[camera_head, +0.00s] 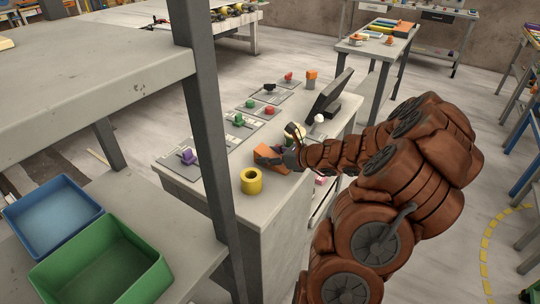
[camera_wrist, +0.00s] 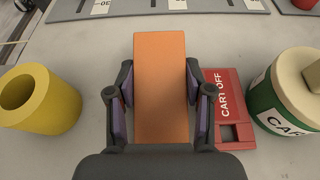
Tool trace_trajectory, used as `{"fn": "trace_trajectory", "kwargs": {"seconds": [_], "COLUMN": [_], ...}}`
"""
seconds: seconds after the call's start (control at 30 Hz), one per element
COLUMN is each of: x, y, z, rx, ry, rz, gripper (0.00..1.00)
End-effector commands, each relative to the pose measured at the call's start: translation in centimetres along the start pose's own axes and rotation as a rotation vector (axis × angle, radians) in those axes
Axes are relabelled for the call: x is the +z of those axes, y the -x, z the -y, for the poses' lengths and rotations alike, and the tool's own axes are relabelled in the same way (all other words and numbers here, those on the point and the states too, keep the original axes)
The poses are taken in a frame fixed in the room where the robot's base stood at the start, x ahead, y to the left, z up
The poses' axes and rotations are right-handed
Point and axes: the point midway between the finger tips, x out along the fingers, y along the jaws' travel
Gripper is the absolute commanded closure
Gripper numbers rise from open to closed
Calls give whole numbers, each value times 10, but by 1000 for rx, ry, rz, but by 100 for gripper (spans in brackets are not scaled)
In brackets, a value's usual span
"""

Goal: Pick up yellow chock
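An orange block (camera_wrist: 160,80) lies between the two fingers of my gripper (camera_wrist: 160,85) in the wrist view. The fingers are close along both of its long sides; whether they press on it I cannot tell. In the head view the orange block (camera_head: 266,154) is on or just above the grey slab (camera_head: 215,184), at my gripper (camera_head: 282,157). A yellow hollow cylinder (camera_head: 251,187) stands upright on the slab near its front edge, apart from my gripper. It also shows at the left of the wrist view (camera_wrist: 58,110). No other plainly yellow block shows near my gripper.
Right of my gripper are a red "CART OFF" piece (camera_wrist: 226,95) and a green-and-white cylinder (camera_wrist: 283,112). Panels with purple (camera_head: 187,155) and green (camera_head: 238,119) pieces lie behind. A dark screen (camera_head: 330,95) stands farther back. A grey post (camera_head: 208,120) crosses the head view.

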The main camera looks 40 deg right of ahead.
Motion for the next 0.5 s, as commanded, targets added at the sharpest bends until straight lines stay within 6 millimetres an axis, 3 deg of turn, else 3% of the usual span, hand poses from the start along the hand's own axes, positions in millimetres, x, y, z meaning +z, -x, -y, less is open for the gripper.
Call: {"fn": "trace_trajectory", "kwargs": {"seconds": [0.23,0.5], "x": [0,0], "y": [0,0], "z": [0,0], "rx": [0,0], "ry": [0,0], "rz": [0,0], "gripper": [24,24]}}
